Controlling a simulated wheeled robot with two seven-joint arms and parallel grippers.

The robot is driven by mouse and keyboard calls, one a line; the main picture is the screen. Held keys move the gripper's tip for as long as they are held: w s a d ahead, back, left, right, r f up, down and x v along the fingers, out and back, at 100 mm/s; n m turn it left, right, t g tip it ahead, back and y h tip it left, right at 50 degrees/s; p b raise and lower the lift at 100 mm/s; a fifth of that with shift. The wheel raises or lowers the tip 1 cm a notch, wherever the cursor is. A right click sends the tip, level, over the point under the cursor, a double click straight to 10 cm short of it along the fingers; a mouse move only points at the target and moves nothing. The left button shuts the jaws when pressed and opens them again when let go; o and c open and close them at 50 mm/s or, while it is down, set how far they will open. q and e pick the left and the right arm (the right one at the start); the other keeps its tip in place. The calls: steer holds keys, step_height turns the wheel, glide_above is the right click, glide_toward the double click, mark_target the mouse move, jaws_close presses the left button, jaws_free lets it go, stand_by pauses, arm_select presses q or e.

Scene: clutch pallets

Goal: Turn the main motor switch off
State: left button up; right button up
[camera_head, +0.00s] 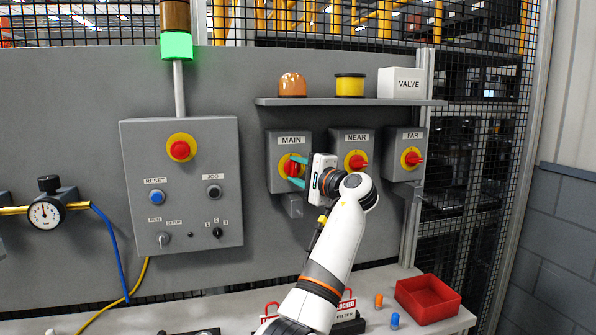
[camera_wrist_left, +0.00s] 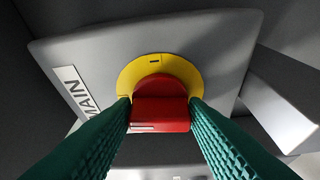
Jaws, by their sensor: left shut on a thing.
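The main motor switch (camera_head: 274,157) is a grey box labelled MAIN on the panel. Its red handle (camera_head: 291,170) sits on a round yellow plate. My left gripper (camera_head: 295,171) is shut on this handle, with one teal finger above it and one below. In the left wrist view the red handle (camera_wrist_left: 160,112) lies between the two green fingers. The yellow plate (camera_wrist_left: 157,65) behind it bears a short dark mark. Part of the handle and the plate is hidden by the fingers. My right gripper is not in view.
The NEAR switch (camera_head: 351,145) and FAR switch (camera_head: 410,143) stand just right of MAIN. A shelf (camera_head: 350,102) runs above them. A control box (camera_head: 181,215) is at left. A red bin (camera_head: 428,297) and small plugs lie on the bench below.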

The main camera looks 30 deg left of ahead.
arm_select(q)
steer(key=shift+n, duration=0.5)
steer(key=shift+h, duration=0.3)
steer(key=o, duration=0.9)
steer(key=shift+d, duration=0.1)
steer(key=b+v, duration=0.3)
steer(key=v, duration=0.9)
steer(key=shift+w, duration=0.15)
